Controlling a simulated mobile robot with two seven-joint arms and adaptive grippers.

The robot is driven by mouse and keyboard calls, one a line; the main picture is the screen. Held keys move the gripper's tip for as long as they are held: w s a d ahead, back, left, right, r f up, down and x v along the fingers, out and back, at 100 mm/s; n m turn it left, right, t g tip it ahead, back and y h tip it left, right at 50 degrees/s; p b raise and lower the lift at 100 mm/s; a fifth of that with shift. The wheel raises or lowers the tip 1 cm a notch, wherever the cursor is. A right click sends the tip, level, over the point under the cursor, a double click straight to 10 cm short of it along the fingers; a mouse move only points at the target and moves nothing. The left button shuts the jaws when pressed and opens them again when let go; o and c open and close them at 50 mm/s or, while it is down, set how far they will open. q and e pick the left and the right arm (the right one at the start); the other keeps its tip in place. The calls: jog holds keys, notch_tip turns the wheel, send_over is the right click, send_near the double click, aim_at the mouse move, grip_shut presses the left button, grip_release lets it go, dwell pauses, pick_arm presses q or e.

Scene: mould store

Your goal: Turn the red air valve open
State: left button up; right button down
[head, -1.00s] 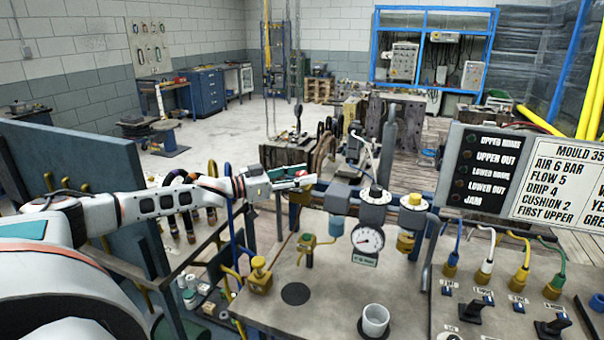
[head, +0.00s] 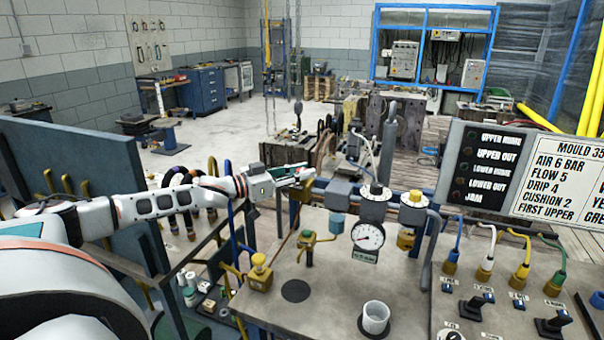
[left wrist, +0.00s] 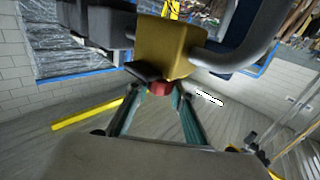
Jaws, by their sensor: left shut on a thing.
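My left gripper (head: 303,175) reaches in from the left to the brass valve body (head: 302,190) at the left end of the air pipe line. In the left wrist view the red valve handle (left wrist: 160,88) sits between the two green-edged fingertips, which are shut on it. The brass body (left wrist: 170,48) is right behind it, with a dark piece beside the red part. In the head view the red handle is hardly visible behind the fingers. How far the handle is turned I cannot tell. My right gripper is out of both views.
A round pressure gauge (head: 368,236) hangs right of the valve. A smaller brass valve (head: 307,248), a brass fitting (head: 259,272) and a white cup (head: 375,318) stand on the bench (head: 310,315). A panel with plugged cables (head: 520,290) is at the right.

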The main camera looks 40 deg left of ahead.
pick_arm(q)
jog(key=shift+d+f+n+t+y, duration=0.15)
jog(key=shift+n+t+y, duration=0.25)
jog(key=shift+n+y, duration=0.45)
jog(key=shift+r+n+t+y, duration=0.15)
jog(key=shift+n+y, duration=1.05)
jog(key=shift+y, duration=0.85)
jog(key=shift+r+n+t+y, duration=0.15)
jog(key=shift+n+y, duration=1)
jog(key=shift+y, duration=0.85)
jog(key=shift+f+n+g+y, duration=0.1)
jog(key=shift+n+g+y, duration=0.25)
jog(key=shift+n+y, duration=0.8)
jog(key=shift+f+n+g+y, duration=0.1)
jog(key=shift+n+g+y, duration=0.4)
jog(key=shift+y, duration=1.05)
jog(key=shift+r+n+y, duration=0.1)
jog(key=shift+n+y, duration=0.2)
jog(key=shift+n, duration=0.05)
jog(key=shift+y, duration=0.3)
jog(key=shift+r+n+g+b, duration=0.1)
jog(key=shift+n+g+b, duration=0.2)
jog(key=shift+n+g, duration=0.1)
jog(key=o, duration=1.1)
jog(key=shift+o, duration=0.2)
